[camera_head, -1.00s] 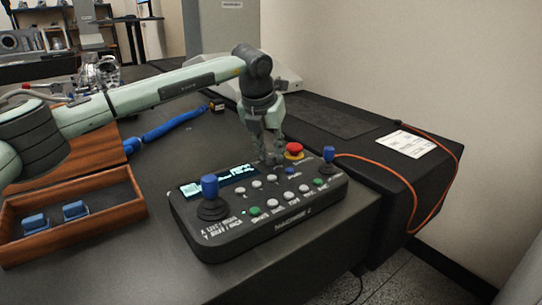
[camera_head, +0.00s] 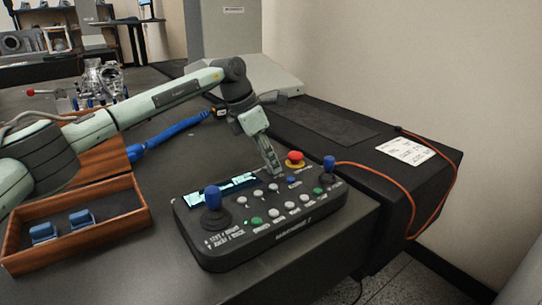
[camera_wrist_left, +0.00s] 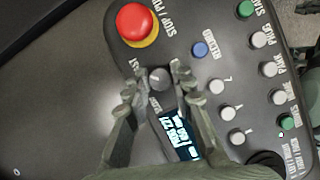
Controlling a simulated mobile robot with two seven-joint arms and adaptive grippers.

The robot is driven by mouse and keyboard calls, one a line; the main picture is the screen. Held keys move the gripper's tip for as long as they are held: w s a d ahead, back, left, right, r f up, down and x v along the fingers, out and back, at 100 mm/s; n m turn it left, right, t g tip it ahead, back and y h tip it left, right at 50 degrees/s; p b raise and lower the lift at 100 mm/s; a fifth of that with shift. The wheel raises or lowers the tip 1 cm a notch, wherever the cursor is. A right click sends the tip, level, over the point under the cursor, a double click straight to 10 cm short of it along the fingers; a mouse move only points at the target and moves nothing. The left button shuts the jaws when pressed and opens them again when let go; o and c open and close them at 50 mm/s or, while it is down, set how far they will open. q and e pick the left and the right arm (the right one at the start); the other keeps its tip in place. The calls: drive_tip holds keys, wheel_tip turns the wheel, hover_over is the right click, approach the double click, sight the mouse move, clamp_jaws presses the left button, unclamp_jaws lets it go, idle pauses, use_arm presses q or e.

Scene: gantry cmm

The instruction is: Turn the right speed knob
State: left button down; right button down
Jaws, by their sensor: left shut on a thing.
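The control panel (camera_head: 285,228) is a black box on the table with buttons, a lit screen (camera_head: 222,190) and two blue-topped joysticks. The speed knob (camera_wrist_left: 160,79) is a small grey round knob between the screen and the red stop button (camera_wrist_left: 137,23) in the left wrist view. My left gripper (camera_head: 275,170) reaches down to the panel's back edge. Its fingertips (camera_wrist_left: 157,82) are on either side of the knob, shut on it. In the head view the gripper hides the knob. My right gripper is not in view.
Beside the knob are the red stop button (camera_head: 295,159), a blue button (camera_wrist_left: 200,49) and several grey buttons. The large joystick (camera_head: 212,205) stands at the panel's left, a small one (camera_head: 329,168) at its right. A wooden tray (camera_head: 140,213) lies left.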

use_arm(q)
drive_tip(key=shift+m, duration=0.6)
drive_tip(key=c, duration=1.3)
unclamp_jaws()
drive_tip(key=shift+r, duration=0.1)
drive_tip(key=v, duration=1.2)
drive_tip(key=shift+w, duration=0.25)
drive_tip(key=shift+a, duration=0.1)
